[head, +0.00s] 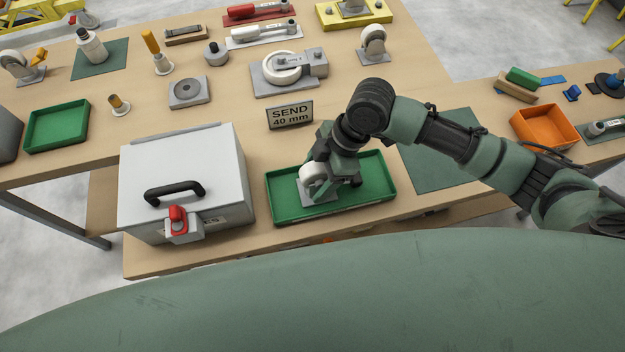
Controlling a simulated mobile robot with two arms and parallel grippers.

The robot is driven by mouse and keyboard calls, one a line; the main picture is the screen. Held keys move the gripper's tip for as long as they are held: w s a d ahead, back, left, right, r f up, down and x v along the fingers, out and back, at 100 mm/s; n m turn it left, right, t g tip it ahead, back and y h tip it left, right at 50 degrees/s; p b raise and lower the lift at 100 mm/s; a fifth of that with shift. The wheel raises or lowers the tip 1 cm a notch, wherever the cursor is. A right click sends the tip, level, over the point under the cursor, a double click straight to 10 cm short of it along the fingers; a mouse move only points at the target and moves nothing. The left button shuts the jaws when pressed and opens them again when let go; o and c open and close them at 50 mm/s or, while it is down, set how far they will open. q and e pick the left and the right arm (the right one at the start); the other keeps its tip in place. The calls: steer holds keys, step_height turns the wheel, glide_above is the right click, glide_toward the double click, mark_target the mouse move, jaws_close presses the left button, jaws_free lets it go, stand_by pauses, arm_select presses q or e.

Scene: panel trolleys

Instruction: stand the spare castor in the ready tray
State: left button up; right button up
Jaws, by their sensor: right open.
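A castor with a white wheel (312,174) and a grey plate is in the larger green tray (284,213) at the front middle. It appears upright, with its plate down on the tray floor. My right gripper (333,182) is open, low over this tray, right at the castor. It hides part of the castor, and I cannot tell whether a finger touches it. Another castor (373,42) stands at the back of the bench, and one more (22,66) stands at the far left. My left gripper is out of view.
A white-lidded box (185,170) with a black handle and red latch stands left of the tray. A sign reading "SEND 40 mm" (290,115) stands behind it. A smaller green tray (58,127) is at left, an orange tray (545,127) at right. A green mat (440,165) lies bare.

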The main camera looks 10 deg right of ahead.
steer(key=v, duration=0.9)
steer(key=shift+r+b, duration=0.15)
steer(key=shift+b, duration=0.25)
steer(key=shift+s, duration=0.15)
